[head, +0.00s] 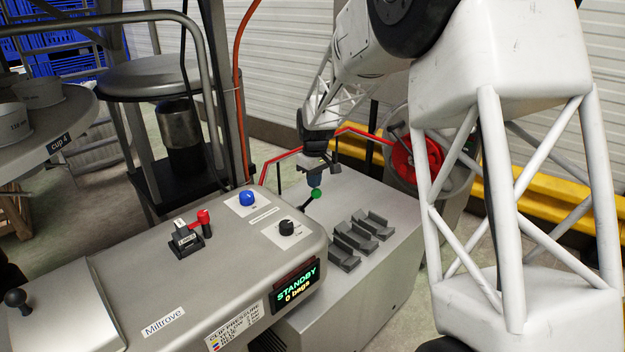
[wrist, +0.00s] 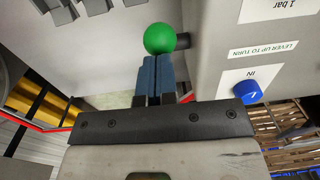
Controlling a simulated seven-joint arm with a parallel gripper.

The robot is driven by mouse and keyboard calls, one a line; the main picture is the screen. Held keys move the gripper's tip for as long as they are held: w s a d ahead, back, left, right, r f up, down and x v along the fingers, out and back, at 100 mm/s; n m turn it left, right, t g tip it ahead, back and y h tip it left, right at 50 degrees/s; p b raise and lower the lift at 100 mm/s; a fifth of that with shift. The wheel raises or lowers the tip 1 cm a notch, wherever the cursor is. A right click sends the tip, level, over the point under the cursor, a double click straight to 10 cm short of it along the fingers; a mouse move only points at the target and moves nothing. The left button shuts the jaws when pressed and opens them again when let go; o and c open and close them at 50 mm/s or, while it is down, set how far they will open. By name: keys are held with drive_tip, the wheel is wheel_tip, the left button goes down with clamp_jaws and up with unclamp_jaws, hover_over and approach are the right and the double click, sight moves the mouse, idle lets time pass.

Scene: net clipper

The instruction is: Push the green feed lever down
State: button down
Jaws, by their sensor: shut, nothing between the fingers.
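The green feed lever shows as a round green knob (head: 316,194) on a dark rod in the head view, beside the far right end of the grey machine. In the wrist view the green knob (wrist: 159,39) is just beyond my fingertips, with a dark stub at its right. My gripper (head: 314,180) is shut and empty, pointing down at the knob from above. Its blue fingers also show in the wrist view (wrist: 158,68), pressed together and close against the knob; I cannot tell if they touch it.
The machine top (head: 150,270) carries a red lever (head: 203,222), a blue knob (head: 246,198) and a black knob (head: 286,228). A display (head: 296,285) reads STANDBY, 0 bags. Several grey clips (head: 355,237) sit on the lower box.

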drive_tip(key=shift+s+d+f, duration=0.2)
drive_tip(key=shift+s+d, duration=0.15)
drive_tip(key=s+d+f+t+y, duration=0.2)
drive_tip(key=s+d+f, duration=0.1)
drive_tip(key=f, duration=0.2)
drive_tip(key=s+d+f+t+y, duration=0.1)
drive_tip(key=s+d+f, duration=0.2)
drive_tip(key=f, duration=0.3)
drive_tip(key=shift+t+y, duration=0.4)
idle(1.1)
drive_tip(key=shift+d+f, duration=0.1)
idle(0.4)
drive_tip(key=s+d+r, duration=0.5)
drive_tip(key=d+r, duration=0.1)
drive_tip(key=r, duration=0.4)
drive_tip(key=shift+s+d, duration=0.3)
